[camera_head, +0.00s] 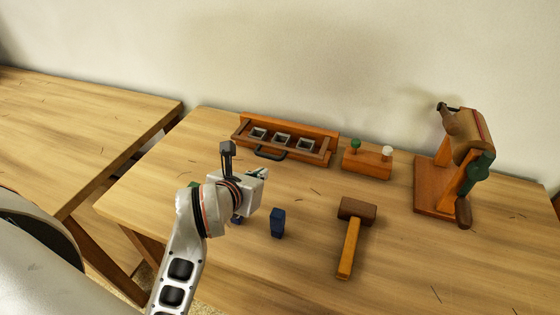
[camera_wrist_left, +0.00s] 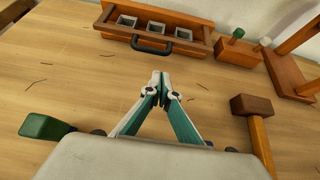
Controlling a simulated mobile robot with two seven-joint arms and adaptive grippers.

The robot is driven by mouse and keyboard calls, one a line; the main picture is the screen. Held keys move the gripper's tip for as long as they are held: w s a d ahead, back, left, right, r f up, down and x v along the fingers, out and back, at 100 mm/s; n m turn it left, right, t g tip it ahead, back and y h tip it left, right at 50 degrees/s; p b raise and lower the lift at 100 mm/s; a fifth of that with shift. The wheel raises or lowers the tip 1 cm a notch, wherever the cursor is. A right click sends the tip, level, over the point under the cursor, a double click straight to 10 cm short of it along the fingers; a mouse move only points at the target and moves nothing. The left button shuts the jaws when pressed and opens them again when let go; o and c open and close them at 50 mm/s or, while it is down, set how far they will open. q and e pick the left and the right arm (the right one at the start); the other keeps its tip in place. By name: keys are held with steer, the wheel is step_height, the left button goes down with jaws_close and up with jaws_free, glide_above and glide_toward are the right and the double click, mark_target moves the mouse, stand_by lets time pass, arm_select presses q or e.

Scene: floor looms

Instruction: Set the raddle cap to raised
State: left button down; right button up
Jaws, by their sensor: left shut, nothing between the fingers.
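A long orange-brown wooden rack (camera_head: 325,148) with three square metal-lined openings lies at the back of the bench. A black handle (camera_head: 270,154) is on its front bar, which I take for the raddle cap but cannot be sure. The rack (camera_wrist_left: 190,20) and the handle (camera_wrist_left: 151,46) also show in the left wrist view. The bar appears low against the rack's front. My left gripper (camera_head: 262,173) is in front of the rack, apart from the handle. In the left wrist view its teal fingers (camera_wrist_left: 160,80) are closed together and empty. My right gripper is not in view.
A mallet (camera_head: 350,245) lies front right. A small wooden block with green and white knobs (camera_head: 367,163) stands right of the rack. A cranked wooden device (camera_head: 465,135) stands far right. A blue block (camera_head: 277,222) is near my arm.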

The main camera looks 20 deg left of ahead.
arm_select(q)
steer(key=b+x, duration=0.1)
steer(key=x, duration=0.8)
steer(key=shift+w+d+f, duration=0.1)
steer(key=shift+d+f, duration=0.05)
steer(key=shift+w+f, duration=0.15)
steer(key=shift+w, duration=0.15)
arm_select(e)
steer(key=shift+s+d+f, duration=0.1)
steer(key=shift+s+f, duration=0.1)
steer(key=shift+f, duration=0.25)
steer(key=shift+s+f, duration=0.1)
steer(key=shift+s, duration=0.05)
